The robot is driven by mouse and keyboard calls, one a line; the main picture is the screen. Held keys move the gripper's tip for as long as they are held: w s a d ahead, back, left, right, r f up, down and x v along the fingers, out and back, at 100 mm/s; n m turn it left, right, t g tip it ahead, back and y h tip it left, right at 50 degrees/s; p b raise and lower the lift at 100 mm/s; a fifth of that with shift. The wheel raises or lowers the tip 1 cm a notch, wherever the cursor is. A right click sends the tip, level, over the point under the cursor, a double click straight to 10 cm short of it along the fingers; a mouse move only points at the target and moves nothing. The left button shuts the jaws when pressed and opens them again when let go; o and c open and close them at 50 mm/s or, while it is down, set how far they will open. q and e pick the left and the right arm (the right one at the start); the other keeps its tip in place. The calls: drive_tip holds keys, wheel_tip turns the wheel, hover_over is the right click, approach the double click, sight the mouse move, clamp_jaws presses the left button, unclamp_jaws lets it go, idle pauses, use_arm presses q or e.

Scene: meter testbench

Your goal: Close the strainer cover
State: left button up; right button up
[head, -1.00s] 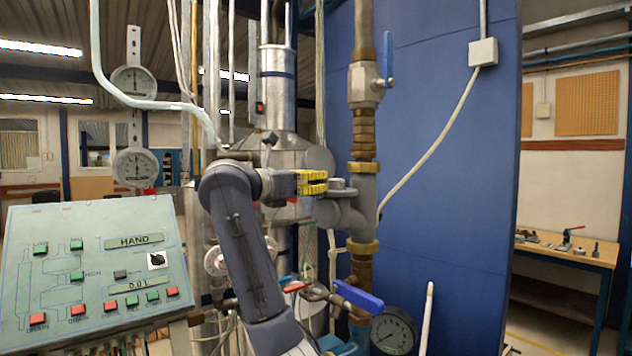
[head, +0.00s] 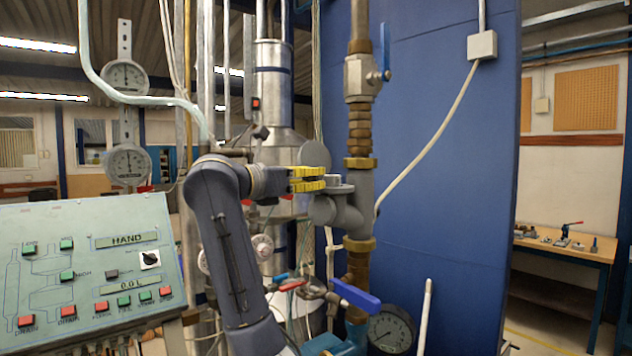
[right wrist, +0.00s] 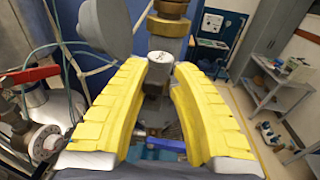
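The strainer is a grey pipe fitting (head: 345,210) on the vertical brass and grey pipe, centre of the head view. A small flat grey cap (head: 340,186) sits on top of it; a grey cap with dark marks (right wrist: 160,68) shows beyond the fingers in the right wrist view. A grey round disc (head: 314,154) stands above and behind the fingers; a large disc (right wrist: 105,25) also shows at the wrist view's upper left. I cannot tell for sure which part is the cover. My right gripper (head: 325,180) is open, its yellow fingers (right wrist: 150,105) apart and nothing gripped, just left of the cap.
A blue-handled valve (head: 357,296) and a pressure gauge (head: 391,331) sit below the strainer. A red-handled valve (right wrist: 28,76) is left in the wrist view. A control panel (head: 85,260) stands at left, a blue wall panel (head: 450,150) behind the pipe.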

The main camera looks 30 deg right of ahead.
drive_tip(key=shift+o, duration=0.2)
drive_tip(key=shift+t, duration=0.4)
drive_tip(key=v, duration=0.4)
drive_tip(key=shift+s+a, duration=0.25)
drive_tip(key=shift+s, duration=0.1)
approach(310, 178)
drive_tip(key=shift+w+a+r+n, duration=0.1)
drive_tip(key=shift+w+a+n, duration=0.2)
drive_tip(key=shift+w+a, duration=0.2)
drive_tip(key=shift+d, duration=0.15)
